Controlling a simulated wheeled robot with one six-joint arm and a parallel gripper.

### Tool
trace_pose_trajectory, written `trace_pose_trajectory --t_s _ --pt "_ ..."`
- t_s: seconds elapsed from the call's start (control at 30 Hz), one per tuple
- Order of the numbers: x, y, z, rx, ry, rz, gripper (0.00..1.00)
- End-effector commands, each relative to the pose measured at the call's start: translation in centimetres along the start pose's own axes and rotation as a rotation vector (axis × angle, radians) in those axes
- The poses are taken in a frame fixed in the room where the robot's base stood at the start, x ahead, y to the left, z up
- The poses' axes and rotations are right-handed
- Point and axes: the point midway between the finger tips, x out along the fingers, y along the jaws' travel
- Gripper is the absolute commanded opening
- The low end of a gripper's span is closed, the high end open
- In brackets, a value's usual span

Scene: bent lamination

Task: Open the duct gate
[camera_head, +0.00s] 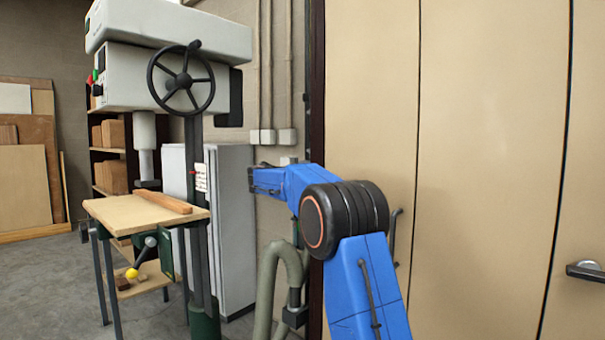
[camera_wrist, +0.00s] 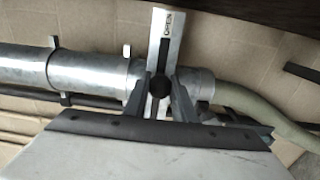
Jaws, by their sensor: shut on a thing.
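The duct gate's flat metal plate (camera_wrist: 166,38), marked "OPEN", stands across a silver duct in the wrist view. A dark round spot, either a knob or a hole, shows low on the plate. My gripper (camera_wrist: 159,86) has its two dark fingers on either side of the plate at this spot and is shut on it. The exact contact is hard to see. The silver duct (camera_wrist: 95,72) runs left from the gate, and a pale hose (camera_wrist: 265,103) leaves it on the right. In the head view, I cannot make out the gate or the fingertips.
In the head view, a drill press (camera_head: 175,55) with a wooden table (camera_head: 135,213) stands at left. A grey cabinet (camera_head: 235,225) is behind it. Tall beige doors (camera_head: 490,130) fill the right, close to my arm. A grey-green hose (camera_head: 268,285) hangs below the arm.

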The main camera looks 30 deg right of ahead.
Motion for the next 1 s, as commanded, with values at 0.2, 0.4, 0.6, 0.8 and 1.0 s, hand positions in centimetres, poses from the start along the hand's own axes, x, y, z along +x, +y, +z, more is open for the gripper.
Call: trace_pose_trajectory --t_s 0.2,0.4,0.6,0.8,1.0 --pt "-0.1 0.0 2.8 0.001 -0.001 0.0 0.0" --pt "-0.1 -0.1 3.3 0.0 0.0 -0.001 0.0" --pt "-0.1 -0.1 3.2 0.0 0.0 -0.001 0.0" --pt "-0.1 -0.1 3.2 0.0 0.0 -0.001 0.42" --pt "-0.1 -0.1 3.2 0.0 0.0 0.0 0.42"
